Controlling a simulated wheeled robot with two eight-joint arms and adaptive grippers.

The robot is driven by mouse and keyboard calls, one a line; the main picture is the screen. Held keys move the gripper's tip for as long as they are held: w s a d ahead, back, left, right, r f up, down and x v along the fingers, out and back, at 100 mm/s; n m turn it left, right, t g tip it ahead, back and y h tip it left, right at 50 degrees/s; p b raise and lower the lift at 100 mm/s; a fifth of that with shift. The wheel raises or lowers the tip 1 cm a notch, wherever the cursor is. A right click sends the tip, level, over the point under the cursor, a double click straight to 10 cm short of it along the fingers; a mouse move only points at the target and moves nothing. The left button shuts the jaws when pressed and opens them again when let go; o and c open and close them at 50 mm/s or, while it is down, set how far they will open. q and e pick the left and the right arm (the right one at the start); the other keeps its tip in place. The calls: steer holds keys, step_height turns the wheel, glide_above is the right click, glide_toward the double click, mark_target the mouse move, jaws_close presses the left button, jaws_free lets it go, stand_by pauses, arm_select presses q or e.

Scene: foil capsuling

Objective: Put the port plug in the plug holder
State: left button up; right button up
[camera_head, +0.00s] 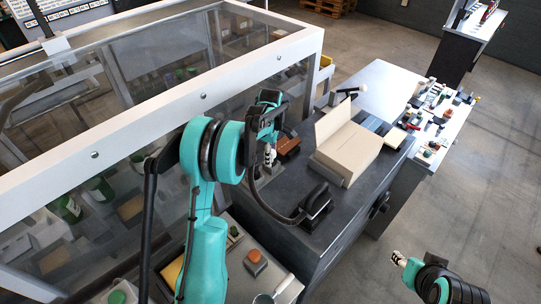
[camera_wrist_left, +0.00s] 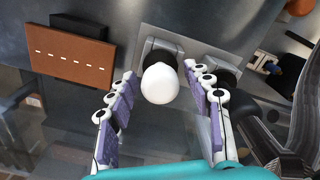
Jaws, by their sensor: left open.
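A white, round-topped piece, seemingly the port plug (camera_wrist_left: 160,84), is between the spread fingers of my left gripper (camera_wrist_left: 159,72) in the left wrist view. The fingers stand apart from it on both sides. Just beyond it is a pale plate with a dark round fitting (camera_wrist_left: 160,47), and a second dark fitting (camera_wrist_left: 222,76) is to the right. They may be the plug holder; I cannot tell whether the plug sits in one. In the head view my left gripper (camera_head: 269,153) is low beside the glazed enclosure, and the plug is not discernible. My right gripper (camera_head: 398,258) is at lower right.
In the head view, an open cardboard box (camera_head: 347,150) and a black device with a cable (camera_head: 317,203) are on the dark bench. The glazed enclosure (camera_head: 150,95) bounds the left. Small parts crowd the far-right table.

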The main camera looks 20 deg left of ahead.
arm_select(q)
step_height(320, 180, up, 11)
steer(key=shift+s+r, duration=0.1)
steer(key=shift+r, duration=0.2)
steer(key=s+d+r+m+t, duration=0.25)
steer(key=s+d+m, duration=0.2)
steer(key=s, duration=0.25)
steer(key=s+d+r+m+t, duration=0.1)
steer(key=s+d+r+m, duration=0.3)
steer(key=s+m, duration=0.25)
steer(key=s+d+f+m+t, duration=0.2)
steer(key=s+m, duration=0.2)
steer(key=s, duration=0.3)
steer(key=s+d+f+m+t, duration=0.1)
steer(key=s+d+f+m, duration=0.1)
steer(key=s+m, duration=0.3)
steer(key=shift+s+d+f+t, duration=0.3)
steer(key=shift+s+f, duration=0.35)
steer(key=shift+s, duration=0.3)
steer(key=shift+s, duration=0.15)
